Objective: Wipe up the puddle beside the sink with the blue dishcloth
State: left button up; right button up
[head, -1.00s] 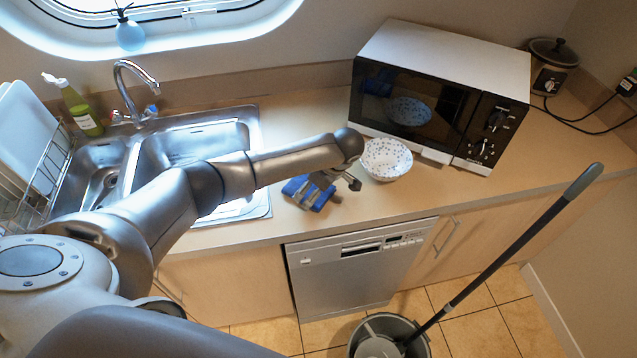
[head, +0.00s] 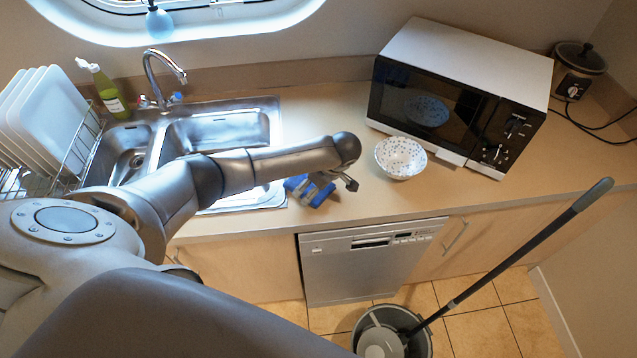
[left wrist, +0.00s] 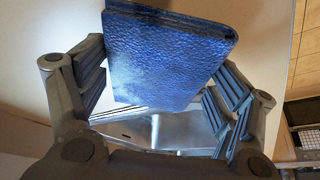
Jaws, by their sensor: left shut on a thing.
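The blue dishcloth (head: 320,197) is in my left gripper (head: 318,186), over the counter just right of the sink (head: 225,133). In the left wrist view the dishcloth (left wrist: 165,55) is a folded, textured blue slab between the two fingers of my left gripper (left wrist: 160,95). I cannot tell whether the cloth touches the counter. The puddle cannot be made out; my arm and the cloth cover part of the counter beside the sink. My right gripper is not in view.
A speckled bowl (head: 401,158) stands right of the cloth, in front of the microwave (head: 455,100). A tap (head: 160,75), a green bottle (head: 106,92) and a dish rack (head: 80,150) are around the sink. A mop bucket (head: 420,345) stands on the floor.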

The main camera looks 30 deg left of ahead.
pick_arm(q)
jog(key=shift+w+d+r, duration=0.5)
jog(key=shift+d+r, duration=0.05)
jog(key=shift+r, duration=0.9)
jog(key=shift+w+d+r, duration=0.55)
jog(key=shift+r, duration=0.95)
jog(key=shift+w+d+r, duration=0.5)
jog(key=shift+d+r, duration=0.05)
jog(key=shift+r, duration=0.9)
